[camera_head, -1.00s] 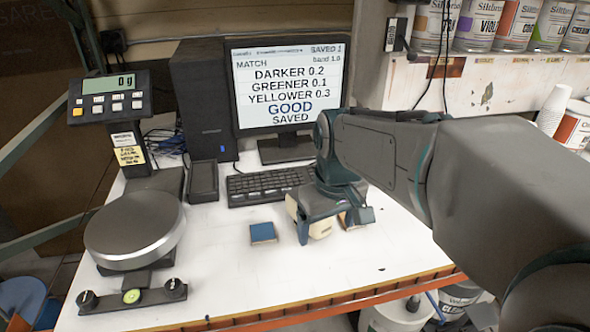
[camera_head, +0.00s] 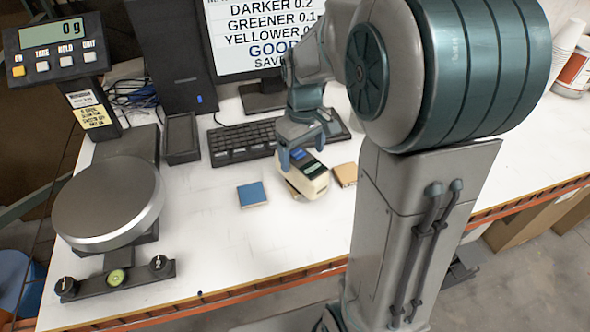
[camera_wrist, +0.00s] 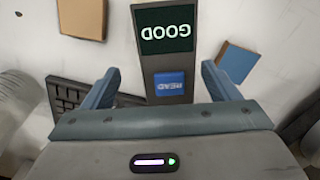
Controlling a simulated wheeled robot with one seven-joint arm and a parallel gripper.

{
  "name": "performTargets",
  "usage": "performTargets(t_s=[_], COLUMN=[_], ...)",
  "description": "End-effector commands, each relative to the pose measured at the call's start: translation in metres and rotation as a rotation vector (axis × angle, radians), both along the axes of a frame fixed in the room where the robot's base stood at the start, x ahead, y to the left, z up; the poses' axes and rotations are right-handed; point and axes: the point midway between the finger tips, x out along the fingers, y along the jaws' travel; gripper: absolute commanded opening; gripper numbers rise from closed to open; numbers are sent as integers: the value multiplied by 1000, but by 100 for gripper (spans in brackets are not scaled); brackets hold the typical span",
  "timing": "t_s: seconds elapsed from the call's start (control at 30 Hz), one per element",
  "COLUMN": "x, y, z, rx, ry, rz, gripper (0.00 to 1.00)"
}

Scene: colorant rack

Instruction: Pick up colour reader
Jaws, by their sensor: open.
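The colour reader (camera_head: 312,181) is a cream device with a dark top panel, lying on the white bench in front of the keyboard. In the wrist view, its dark face (camera_wrist: 163,66) shows a screen reading GOOD and a blue READ button, both upside down. My gripper (camera_head: 302,153) is open above the reader's rear part. In the wrist view, the two blue-grey fingers (camera_wrist: 160,70) lie on either side of the reader's face, with a gap on each side. Fingertip height relative to the reader is hard to tell.
A blue tile (camera_head: 252,194) lies left of the reader and a tan tile (camera_head: 345,174) right of it. The keyboard (camera_head: 240,141) and monitor (camera_head: 262,36) stand behind. A round scale (camera_head: 108,203) is at left. The front bench is clear.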

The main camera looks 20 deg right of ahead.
Motion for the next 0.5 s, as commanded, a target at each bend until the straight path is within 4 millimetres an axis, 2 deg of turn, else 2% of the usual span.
performTargets(t_s=[0.17, 0.4, 0.5], x=[-4, -10, -9], y=[3, 4, 4], z=[-14, -48, -54], rx=[0, 1, 0], ry=[4, 4, 1], rz=[4, 0, 0], gripper=[82, 82, 82])
